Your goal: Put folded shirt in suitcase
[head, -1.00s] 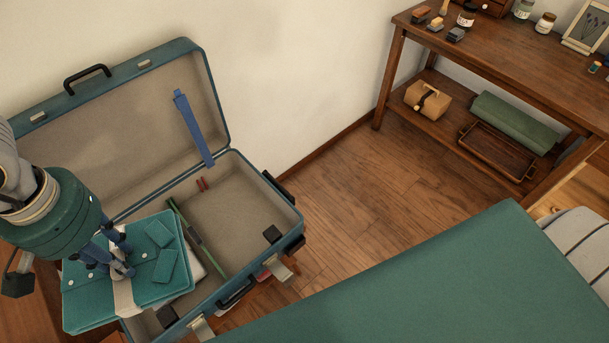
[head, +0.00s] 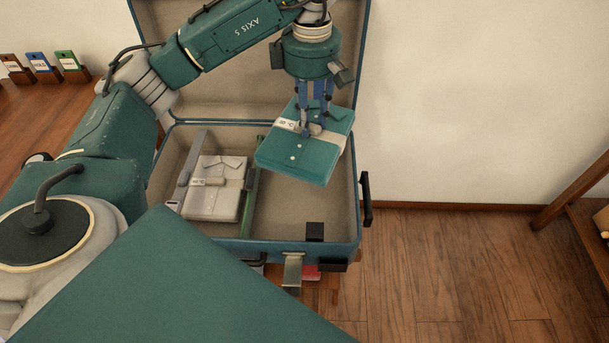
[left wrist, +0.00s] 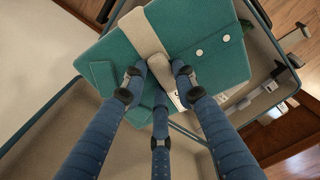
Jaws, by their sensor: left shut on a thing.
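A folded teal shirt (head: 298,155) with a pale band around it hangs from my left gripper (head: 315,130), which is shut on it at the band. It also shows in the left wrist view (left wrist: 205,45), with the fingers (left wrist: 160,80) closed at the band. The open suitcase (head: 357,215) stands below, lid raised at the back. The shirt is above its right compartment, seemingly clear of the floor. A folded cream shirt (head: 214,200) with a band lies in the left compartment. A green divider (head: 250,195) runs between the compartments. My right gripper is not in view.
A dark block (head: 315,231) sits at the front right inside corner of the suitcase. Latches (head: 292,270) stick out at its front. A wooden table (head: 30,120) with several small card holders is at left; a wooden shelf (head: 575,195) stands at right.

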